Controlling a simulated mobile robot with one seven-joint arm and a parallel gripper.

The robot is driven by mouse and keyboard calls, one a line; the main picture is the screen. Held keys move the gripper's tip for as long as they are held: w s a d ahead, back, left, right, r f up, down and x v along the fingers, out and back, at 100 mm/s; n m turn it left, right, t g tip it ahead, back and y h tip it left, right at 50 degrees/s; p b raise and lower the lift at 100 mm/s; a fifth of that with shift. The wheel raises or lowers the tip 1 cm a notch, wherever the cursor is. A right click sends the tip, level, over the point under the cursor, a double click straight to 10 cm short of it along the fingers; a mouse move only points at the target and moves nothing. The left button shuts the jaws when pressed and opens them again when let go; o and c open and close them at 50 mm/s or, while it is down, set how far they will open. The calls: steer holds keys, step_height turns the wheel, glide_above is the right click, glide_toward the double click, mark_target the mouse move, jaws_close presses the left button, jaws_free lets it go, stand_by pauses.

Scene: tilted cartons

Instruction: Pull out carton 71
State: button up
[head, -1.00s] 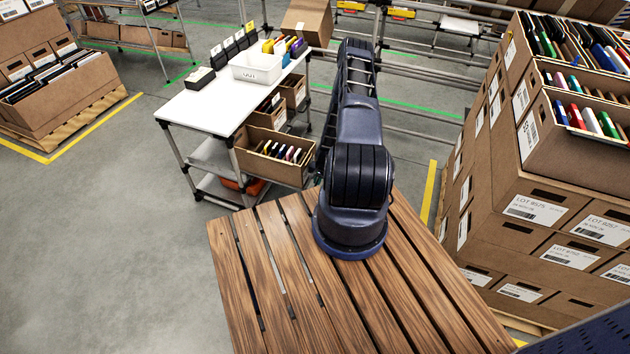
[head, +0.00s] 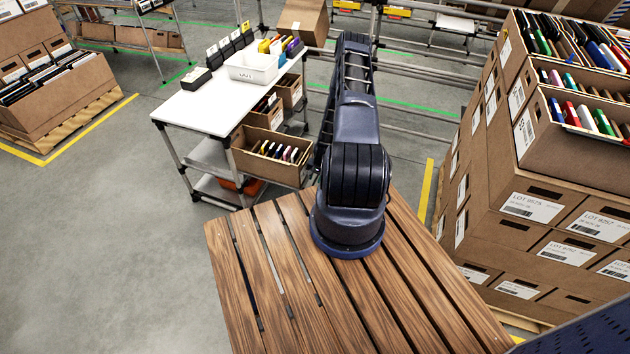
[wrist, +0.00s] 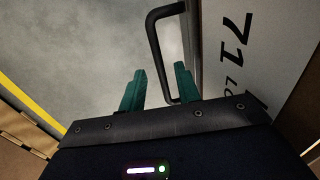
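My gripper (wrist: 160,68) has two green fingers spread apart, one on each side of the handle bar in the picture. The fingers do not close on the bar; a gap shows on both sides. I cannot tell how deep the bar sits between them. In the head view, my gripper is hidden beyond my arm, and I cannot make out carton 71.
A white-topped cart (head: 205,108) with a white bin (head: 251,69) and several cartons below stands left of my arm. Tall stacked cartons (head: 530,207) stand close on the right. A slatted wooden top (head: 262,262) lies under my arm's base. Open grey floor (head: 95,235) is at the left.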

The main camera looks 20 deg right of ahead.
step_height(320, 180, up, 9)
steer(key=s+d, duration=0.1)
steer(key=shift+f, duration=0.2)
steer(key=shift+d, duration=0.1)
stand_by(0.4)
steer(key=w+a+r+n+h, duration=0.1)
steer(key=w+a+r+n, duration=0.15)
steer(key=r, duration=1.55)
steer(key=w+a+r+n, duration=0.1)
steer(key=w+r, duration=0.2)
steer(key=r, duration=1.5)
steer(key=s+a+r+n, duration=0.1)
steer(key=s+a+r, duration=0.15)
steer(key=r, duration=0.45)
steer(key=s+a+r+t, duration=0.1)
steer(key=s+r, duration=0.2)
steer(key=r, duration=0.4)
steer(key=s+a+r+n, duration=0.1)
steer(key=s+a+r, duration=0.15)
steer(key=r, duration=0.45)
steer(key=s+a+r+n+t+h, duration=0.1)
steer(key=s+a+r, duration=0.2)
steer(key=s+r, duration=0.45)
steer(key=s+a+r+n, duration=0.1)
steer(key=s+a+r, duration=0.2)
steer(key=s+r, duration=0.5)
steer(key=s+a+r+n+t, duration=0.1)
steer(key=s+r, duration=0.1)
steer(key=s, duration=1.2)
steer(key=shift+a, duration=0.35)
